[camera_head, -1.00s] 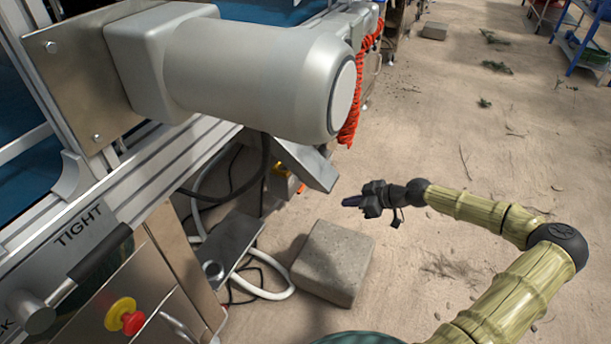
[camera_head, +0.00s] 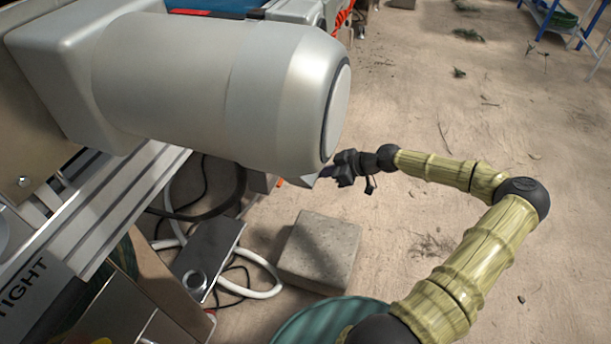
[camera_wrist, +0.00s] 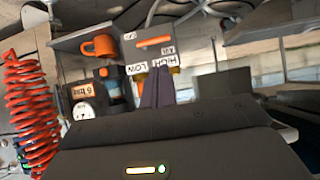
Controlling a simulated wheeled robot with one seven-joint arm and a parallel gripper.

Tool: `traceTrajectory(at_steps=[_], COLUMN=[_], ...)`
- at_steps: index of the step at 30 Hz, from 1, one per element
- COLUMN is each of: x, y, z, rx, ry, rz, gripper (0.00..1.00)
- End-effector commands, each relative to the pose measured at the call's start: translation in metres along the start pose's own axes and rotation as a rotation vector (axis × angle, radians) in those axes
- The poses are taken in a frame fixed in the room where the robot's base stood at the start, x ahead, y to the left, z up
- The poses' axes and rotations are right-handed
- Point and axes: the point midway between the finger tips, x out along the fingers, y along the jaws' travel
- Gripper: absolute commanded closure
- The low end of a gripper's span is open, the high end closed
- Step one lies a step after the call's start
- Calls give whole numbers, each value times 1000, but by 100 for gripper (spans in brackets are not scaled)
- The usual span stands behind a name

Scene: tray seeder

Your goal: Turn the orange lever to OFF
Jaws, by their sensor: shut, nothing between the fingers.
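In the wrist view, an orange bar-shaped lever (camera_wrist: 154,42) lies nearly level on a grey panel, with a small label below it that is too small to read surely. My gripper (camera_wrist: 156,86) is shut and empty, its dark fingers pointing at the panel just below the lever, over the HIGH and LOW labels. I cannot tell whether they touch anything. In the head view my gripper (camera_head: 328,173) is beside the lower end of the big grey motor housing (camera_head: 210,85). The lever is hidden there.
The wrist view shows an orange knob (camera_wrist: 99,46), a gauge (camera_wrist: 84,112) marked 6 bar and a red coiled hose (camera_wrist: 29,110) at left. In the head view, a concrete block (camera_head: 320,250) and hoses lie on the floor below. Open sandy ground is at right.

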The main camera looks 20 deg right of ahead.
Motion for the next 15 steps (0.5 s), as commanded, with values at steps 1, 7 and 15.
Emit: traceTrajectory(at_steps=[1, 7, 15], x=[7, 37, 79], y=[0, -1, 0], z=[2, 5, 4], rx=[-2, -3, -2], ry=[-1, -1, 0], rz=[-2, -3, 0], gripper=[100, 100, 100])
